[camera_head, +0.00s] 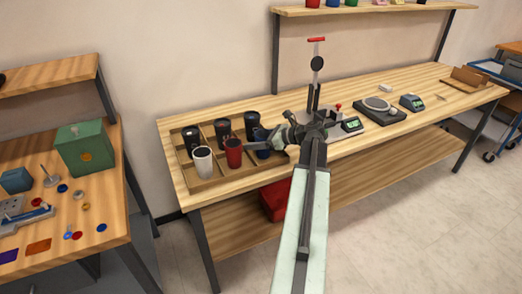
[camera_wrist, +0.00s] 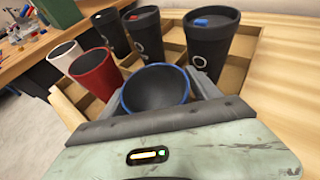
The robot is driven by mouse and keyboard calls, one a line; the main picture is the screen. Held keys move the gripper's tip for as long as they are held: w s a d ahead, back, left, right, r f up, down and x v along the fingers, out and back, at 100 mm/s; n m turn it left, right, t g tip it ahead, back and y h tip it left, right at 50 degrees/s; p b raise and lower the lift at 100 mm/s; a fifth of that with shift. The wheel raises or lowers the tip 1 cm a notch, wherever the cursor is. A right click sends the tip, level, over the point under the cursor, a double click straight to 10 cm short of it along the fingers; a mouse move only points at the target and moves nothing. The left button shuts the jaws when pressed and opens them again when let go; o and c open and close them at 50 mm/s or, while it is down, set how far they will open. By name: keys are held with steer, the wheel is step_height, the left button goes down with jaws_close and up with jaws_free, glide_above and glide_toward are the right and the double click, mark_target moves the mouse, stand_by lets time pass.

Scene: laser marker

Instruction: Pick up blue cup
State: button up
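The blue cup (camera_wrist: 152,92), with a blue rim and dark inside, stands upright in the front of the picture in the wrist view. In the head view it is a dark blue patch (camera_head: 262,135), partly hidden by my gripper (camera_head: 262,146). My gripper (camera_wrist: 160,100) has one finger on each side of the cup, spread apart below the rim. The rim hides parts of the fingers, and contact with the cup wall does not show clearly. The cup appears to stand in the wooden tray (camera_head: 208,184), at its right end.
A red cup (camera_head: 234,153) and a white cup (camera_head: 203,162) stand beside it. Several black cups (camera_head: 222,130) stand behind. A marking stand (camera_head: 316,85) rises right of the tray, near my arm. The bench (camera_head: 400,125) continues right with a scale (camera_head: 378,106).

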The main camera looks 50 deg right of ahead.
steer(key=c, duration=0.5)
steer(key=shift+r+p, duration=0.6)
step_height(320, 180, up, 3)
steer(key=p, duration=0.3)
steer(key=shift+r, duration=0.15)
steer(key=s+d, duration=0.1)
steer(key=s, duration=0.4)
steer(key=s+d, duration=0.1)
steer(key=s, duration=0.4)
steer(key=s+d, duration=0.2)
steer(key=s, duration=0.3)
steer(key=shift+s+r+p, duration=0.25)
steer(key=shift+p, duration=0.15)
steer(key=shift+d, duration=0.1)
